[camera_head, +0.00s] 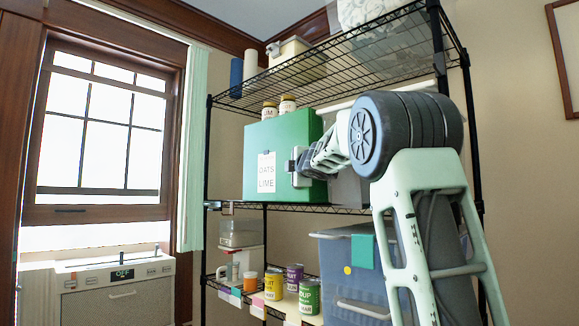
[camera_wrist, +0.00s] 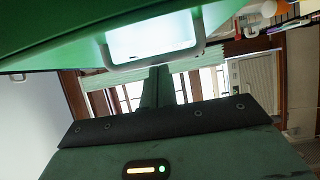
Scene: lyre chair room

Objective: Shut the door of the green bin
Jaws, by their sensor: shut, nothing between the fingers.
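The green bin (camera_head: 275,140) stands on the middle level of a black wire rack in the head view. Its front carries a white label (camera_head: 266,172) with dark lettering. My gripper (camera_head: 293,166) is at the right part of that front, close to it; contact cannot be told. In the wrist view a green surface (camera_wrist: 45,42) of the bin fills the upper left. A pale, grey-framed rectangular piece (camera_wrist: 152,38) lies just beyond my gripper's (camera_wrist: 157,72) closed, empty fingers. How far the door stands open cannot be told, as my arm hides the bin's right side.
Two small jars (camera_head: 278,106) stand on top of the bin. A wire shelf (camera_head: 335,60) is above it. Below are several cans (camera_head: 274,284) and a blue-grey container (camera_head: 350,265). A rack post (camera_head: 206,150) stands to the left.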

